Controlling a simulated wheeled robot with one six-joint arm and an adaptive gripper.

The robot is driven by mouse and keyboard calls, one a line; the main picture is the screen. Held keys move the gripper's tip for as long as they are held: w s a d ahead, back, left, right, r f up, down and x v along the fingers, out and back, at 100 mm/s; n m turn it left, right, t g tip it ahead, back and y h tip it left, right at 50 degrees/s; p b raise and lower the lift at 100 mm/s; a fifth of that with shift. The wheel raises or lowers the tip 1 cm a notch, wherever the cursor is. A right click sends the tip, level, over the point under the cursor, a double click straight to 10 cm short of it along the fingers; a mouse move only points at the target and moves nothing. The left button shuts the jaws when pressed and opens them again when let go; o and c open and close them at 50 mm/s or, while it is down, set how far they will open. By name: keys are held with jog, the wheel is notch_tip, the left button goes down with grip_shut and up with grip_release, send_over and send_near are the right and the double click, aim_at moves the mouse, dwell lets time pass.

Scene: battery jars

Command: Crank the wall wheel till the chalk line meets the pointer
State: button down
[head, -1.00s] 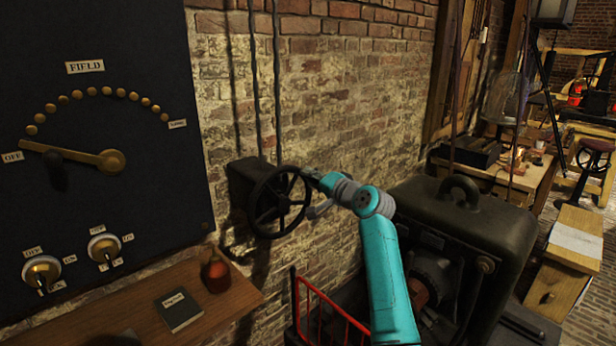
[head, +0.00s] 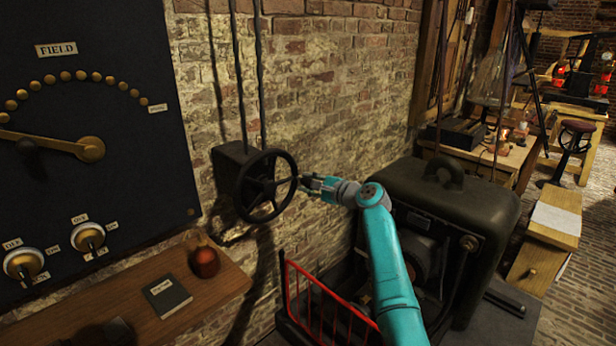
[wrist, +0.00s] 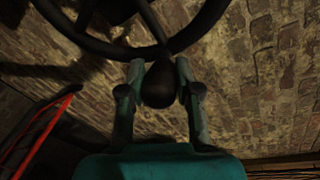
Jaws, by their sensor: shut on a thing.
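The black spoked wall wheel (head: 267,187) is mounted on a dark box on the brick wall. In the wrist view its rim (wrist: 187,38) arcs across the top. A dark rounded handle knob (wrist: 158,88) stands out from the rim. My gripper (head: 304,182) is at the right side of the wheel. In the wrist view my gripper (wrist: 159,80) has one finger on each side of the knob and is shut on it. I cannot make out a chalk line or a pointer in either view.
A dark panel (head: 75,150) with a brass lever is left of the wheel. A wooden shelf (head: 215,285) below holds a red round vessel (head: 205,262) and a dark book (head: 166,296). A red rail (head: 322,300) and a large dark machine (head: 440,205) stand below and right.

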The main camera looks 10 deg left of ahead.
aim_at(273, 219)
jog(key=f+m, duration=0.2)
jog(key=f, duration=0.1)
jog(key=f+m, duration=0.1)
jog(key=m, duration=0.1)
jog(key=shift+s+a+f+g+y, duration=0.25)
jog(key=shift+s+f+g+y, duration=0.05)
jog(key=shift+s+f, duration=0.1)
jog(key=shift+s+a+f+m+y, duration=0.3)
jog(key=shift+s+f+m, duration=0.1)
jog(key=shift+f+m, duration=0.35)
jog(key=shift+s+a+f+m+g, duration=0.15)
jog(key=shift+s+a+f+m, duration=0.2)
jog(key=shift+m, duration=0.3)
jog(key=shift+s+a+f+m+g, duration=0.15)
jog(key=shift+s+f+m, duration=0.15)
jog(key=shift+f+m, duration=0.25)
jog(key=s+a+m, duration=0.1)
jog(key=s+f+m+y, duration=0.1)
jog(key=m, duration=0.1)
jog(key=shift+a+f, duration=0.25)
jog(key=shift+a, duration=0.1)
jog(key=shift+s+a+f+m, duration=0.3)
jog(key=shift+s+a+m, duration=0.3)
jog(key=shift+m, duration=0.45)
jog(key=shift+s+a+m+y, duration=0.4)
jog(key=shift+s+m, duration=0.25)
jog(key=shift+m, duration=0.15)
